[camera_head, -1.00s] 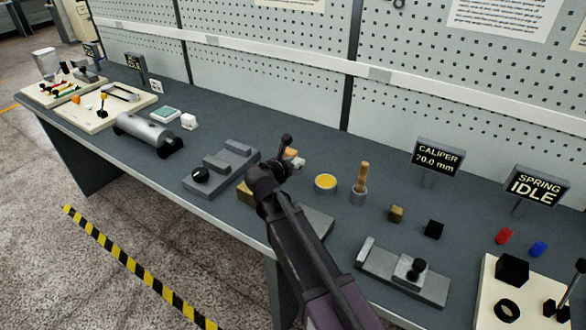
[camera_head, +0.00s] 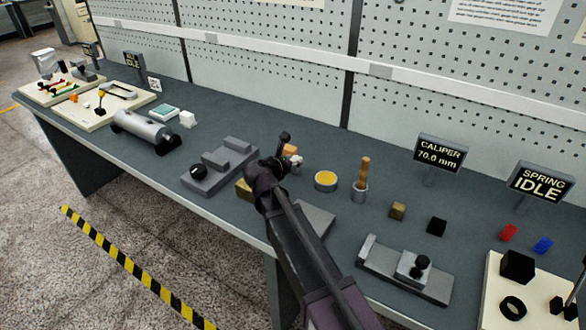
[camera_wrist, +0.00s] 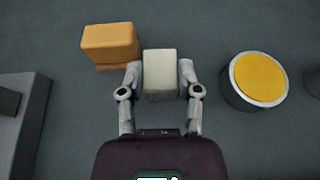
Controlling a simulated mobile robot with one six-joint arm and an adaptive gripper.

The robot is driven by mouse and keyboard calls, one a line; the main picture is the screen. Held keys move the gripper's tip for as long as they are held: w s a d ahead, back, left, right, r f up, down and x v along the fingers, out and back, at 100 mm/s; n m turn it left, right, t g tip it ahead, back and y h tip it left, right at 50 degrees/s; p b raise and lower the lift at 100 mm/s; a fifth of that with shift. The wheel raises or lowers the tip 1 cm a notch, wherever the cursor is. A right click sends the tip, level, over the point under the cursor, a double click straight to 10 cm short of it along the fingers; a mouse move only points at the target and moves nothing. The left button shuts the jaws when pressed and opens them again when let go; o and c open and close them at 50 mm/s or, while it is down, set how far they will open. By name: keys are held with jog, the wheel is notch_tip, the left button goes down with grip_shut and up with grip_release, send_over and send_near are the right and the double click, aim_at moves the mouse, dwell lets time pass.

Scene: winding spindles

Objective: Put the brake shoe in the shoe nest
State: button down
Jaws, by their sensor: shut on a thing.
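My gripper (camera_wrist: 160,85) is shut on a pale cream block (camera_wrist: 160,70), with one finger on each side of it. I take this block to be the brake shoe; no label shows. In the head view the pale block (camera_head: 297,161) is a small patch, mostly hidden by my gripper (camera_head: 282,160). How far it is above the bench I cannot tell. No part is marked as the shoe nest. A grey stepped fixture with a black knob (camera_head: 215,171) stands left of my gripper, and its edge shows in the wrist view (camera_wrist: 30,125).
An orange block (camera_wrist: 111,43) is close to the left finger. A round yellow-topped cup (camera_wrist: 258,78) stands to the right. A brush-like tool in a grey holder (camera_head: 361,185), a brass block (camera_head: 397,211) and a black block (camera_head: 437,226) lie further right on the bench (camera_head: 300,130).

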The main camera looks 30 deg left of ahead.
jog(key=shift+f+b, duration=0.35)
jog(key=shift+f, duration=0.3)
jog(key=shift+f, duration=0.1)
jog(key=shift+c, duration=1.5)
grip_release()
jog(key=shift+r, duration=0.2)
jog(key=shift+s+r, duration=0.1)
jog(key=shift+s, duration=0.2)
jog(key=p+v, duration=0.4)
jog(key=v, duration=0.7)
jog(key=shift+s+a+r+p, duration=0.1)
jog(key=shift+s+p, duration=0.05)
jog(key=shift+p, duration=0.2)
